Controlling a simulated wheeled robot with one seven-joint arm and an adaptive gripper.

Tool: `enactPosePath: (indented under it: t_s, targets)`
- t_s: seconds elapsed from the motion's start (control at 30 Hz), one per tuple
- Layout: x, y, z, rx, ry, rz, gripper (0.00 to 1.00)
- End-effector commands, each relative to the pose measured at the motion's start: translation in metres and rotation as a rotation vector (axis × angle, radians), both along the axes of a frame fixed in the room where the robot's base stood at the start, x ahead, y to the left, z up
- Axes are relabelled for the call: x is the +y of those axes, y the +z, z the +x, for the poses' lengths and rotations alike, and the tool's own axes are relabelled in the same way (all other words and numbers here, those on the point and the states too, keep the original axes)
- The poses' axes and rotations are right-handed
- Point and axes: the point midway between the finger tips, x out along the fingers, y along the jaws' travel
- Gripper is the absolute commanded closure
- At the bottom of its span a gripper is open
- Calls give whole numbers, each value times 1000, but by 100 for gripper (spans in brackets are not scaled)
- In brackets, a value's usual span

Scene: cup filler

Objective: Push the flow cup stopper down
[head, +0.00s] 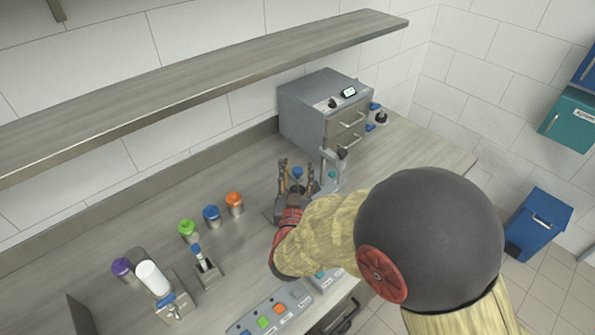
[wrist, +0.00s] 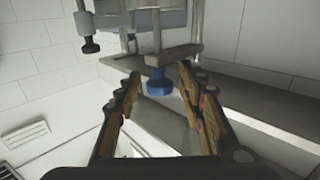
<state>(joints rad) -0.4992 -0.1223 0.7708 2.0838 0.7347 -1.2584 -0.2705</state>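A blue knob, which looks like the flow cup stopper (head: 297,172), shows between the fingers of my gripper (head: 297,166) in the head view. In the wrist view the blue knob (wrist: 158,85) sits at the end of a pale metal fixture, centred between my two fingertips (wrist: 159,74). The fingers are spread apart on either side of it, with visible gaps, so my gripper is open and holds nothing. The cup and the lower part of the fixture are hidden behind my gripper and arm in the head view.
A grey box with a display (head: 325,112) stands behind and right of my gripper. Orange (head: 235,204), blue (head: 212,216), green (head: 189,230) and purple (head: 123,268) capped containers stand to the left. A button panel (head: 280,310) lies in front. A metal shelf (head: 200,80) hangs above.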

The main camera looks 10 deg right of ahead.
Motion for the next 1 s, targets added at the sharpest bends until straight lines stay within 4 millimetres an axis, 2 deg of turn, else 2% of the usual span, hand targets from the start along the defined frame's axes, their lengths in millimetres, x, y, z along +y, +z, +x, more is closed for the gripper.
enactPosePath:
  t_s: [0.13,0.23,0.5,0.7,1.0]
  targets:
    - [2,0,-7,0,2,0,61]
    - [5,1,-19,0,4,1,61]
    - [17,0,-74,0,6,0,61]
    - [22,0,-103,1,4,0,61]
    - [23,0,-118,0,1,-1,61]
